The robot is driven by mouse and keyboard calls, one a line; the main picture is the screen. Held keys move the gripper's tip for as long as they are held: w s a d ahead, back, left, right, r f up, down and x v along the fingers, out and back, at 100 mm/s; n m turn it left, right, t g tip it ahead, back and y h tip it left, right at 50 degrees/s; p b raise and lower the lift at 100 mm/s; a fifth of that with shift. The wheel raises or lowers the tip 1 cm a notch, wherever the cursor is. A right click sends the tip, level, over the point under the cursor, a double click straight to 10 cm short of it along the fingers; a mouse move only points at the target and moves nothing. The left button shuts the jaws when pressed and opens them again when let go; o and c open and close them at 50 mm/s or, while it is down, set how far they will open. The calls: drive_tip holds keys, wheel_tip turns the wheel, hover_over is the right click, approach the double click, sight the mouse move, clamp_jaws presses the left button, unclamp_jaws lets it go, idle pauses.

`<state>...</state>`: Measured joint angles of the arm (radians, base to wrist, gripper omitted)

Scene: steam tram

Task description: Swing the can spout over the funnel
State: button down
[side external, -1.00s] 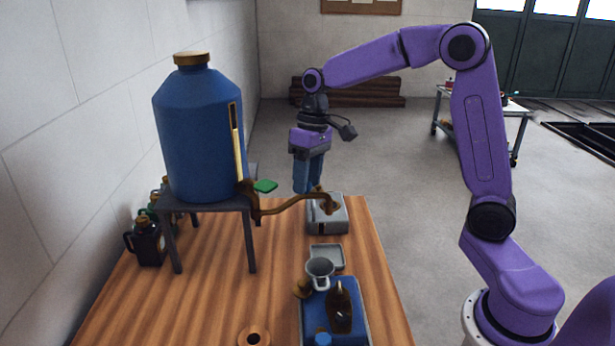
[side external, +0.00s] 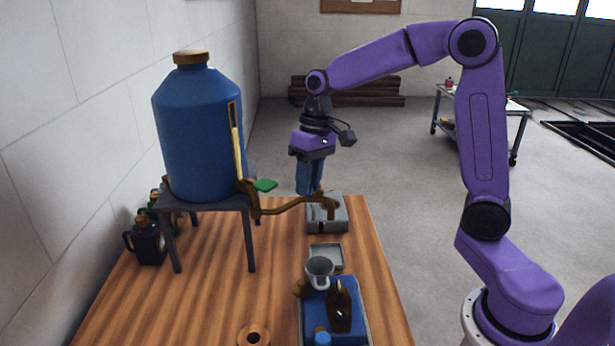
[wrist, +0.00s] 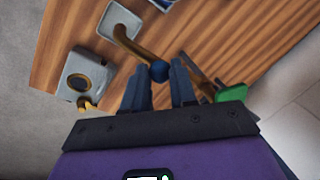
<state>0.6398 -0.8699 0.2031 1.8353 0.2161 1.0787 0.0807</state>
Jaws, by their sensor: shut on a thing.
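The blue can (side external: 198,130) stands on a dark stand on the bench. Its brown spout (side external: 290,205) reaches right from a valve with a green lever (side external: 265,185). The spout's bent tip shows against the grey box, not over the funnel. The grey funnel (side external: 320,268) sits nearer the camera, upright. The exact contact is partly hidden.
A grey box (side external: 327,220) with a round fitting and a shallow grey tray (side external: 327,255) lie near the spout. A blue tray (side external: 350,310) holds a brown bottle (side external: 339,307). Dark jugs (side external: 147,243) stand by the wall.

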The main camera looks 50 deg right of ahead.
sight(300, 197)
drive_tip(key=shift+s+a+m+t, duration=0.25)
drive_tip(key=shift+s+a+m, duration=0.35)
drive_tip(key=shift+a+m, duration=0.55)
drive_tip(key=shift+s+a+m+t, duration=0.2)
drive_tip(key=shift+s+a+m, duration=0.4)
drive_tip(key=shift+a+m, duration=0.55)
drive_tip(key=shift+s+a+m+t, duration=0.25)
drive_tip(key=shift+s+a+m, duration=0.5)
drive_tip(key=shift+m, duration=0.65)
drive_tip(key=shift+w+a, duration=0.15)
drive_tip(key=c, duration=0.9)
unclamp_jaws()
drive_tip(key=shift+r, duration=0.15)
drive_tip(key=v, duration=1.7)
drive_tip(key=shift+a+r, duration=0.15)
drive_tip(key=shift+a, duration=0.05)
